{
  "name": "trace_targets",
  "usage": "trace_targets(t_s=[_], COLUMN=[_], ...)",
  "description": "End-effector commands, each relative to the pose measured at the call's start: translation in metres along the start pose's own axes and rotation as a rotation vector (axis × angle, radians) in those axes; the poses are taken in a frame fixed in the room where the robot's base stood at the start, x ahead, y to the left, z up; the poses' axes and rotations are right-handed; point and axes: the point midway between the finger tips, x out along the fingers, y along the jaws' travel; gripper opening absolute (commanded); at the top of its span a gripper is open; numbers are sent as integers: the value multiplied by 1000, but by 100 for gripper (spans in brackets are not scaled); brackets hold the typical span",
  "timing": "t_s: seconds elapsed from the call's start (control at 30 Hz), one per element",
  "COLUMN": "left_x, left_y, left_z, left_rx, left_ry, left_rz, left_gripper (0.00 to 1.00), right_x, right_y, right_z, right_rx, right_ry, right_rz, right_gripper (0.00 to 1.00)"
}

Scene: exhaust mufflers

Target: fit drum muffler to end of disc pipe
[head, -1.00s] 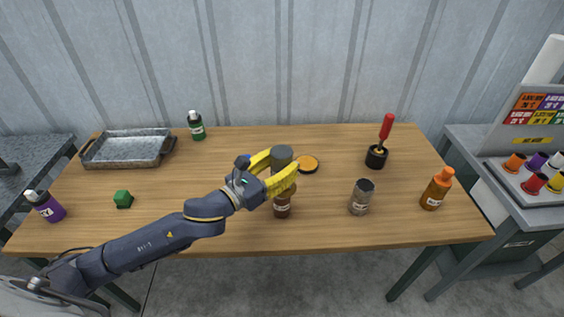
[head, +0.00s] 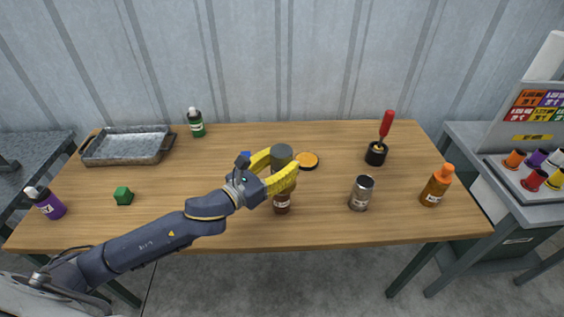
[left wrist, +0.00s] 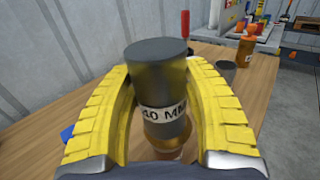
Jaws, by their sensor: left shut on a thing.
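My left gripper (head: 281,171) has its yellow fingers shut around a dark-topped grey cylinder (head: 282,154), which may be the drum muffler. In the left wrist view the cylinder (left wrist: 157,72) is upright between the fingers, above a band reading "40 MM" and an amber-brown lower part. In the head view a brown labelled body (head: 282,205) shows below the fingers; the fingers hide whether it is joined to the cylinder. An orange disc with a dark rim (head: 307,161) lies just right of the gripper. I cannot tell which thing is the disc pipe. My right gripper is not in view.
A labelled grey canister (head: 360,194), an orange bottle (head: 436,187) and a black cup with a red-handled tool (head: 376,154) stand to the right. The table's front middle-left is partly open.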

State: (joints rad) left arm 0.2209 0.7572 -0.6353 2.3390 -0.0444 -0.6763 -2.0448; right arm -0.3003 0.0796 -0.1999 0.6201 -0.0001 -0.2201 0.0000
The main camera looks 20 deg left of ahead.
Motion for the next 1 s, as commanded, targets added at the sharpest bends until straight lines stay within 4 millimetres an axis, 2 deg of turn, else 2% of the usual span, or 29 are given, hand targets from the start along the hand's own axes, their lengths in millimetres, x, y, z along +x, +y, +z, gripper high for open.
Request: trace_targets(t_s=[0.03, 0.07, 0.27, 0.63, 1.0], left_x=[0, 0, 0, -7, -53], left_y=[0, 0, 0, 0, 0], left_z=[-2, -2, -1, -1, -2], left_rx=[-1, -1, 0, 0, 1], left_ry=[3, 4, 3, 3, 6], left_rz=[0, 0, 0, 1, 0], left_gripper=[19, 53, 76, 76, 76], right_x=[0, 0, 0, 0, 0], right_y=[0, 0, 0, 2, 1], right_z=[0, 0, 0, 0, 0], right_rx=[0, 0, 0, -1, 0], right_ry=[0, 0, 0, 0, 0], right_rz=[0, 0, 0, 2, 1], right_gripper=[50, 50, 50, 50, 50])
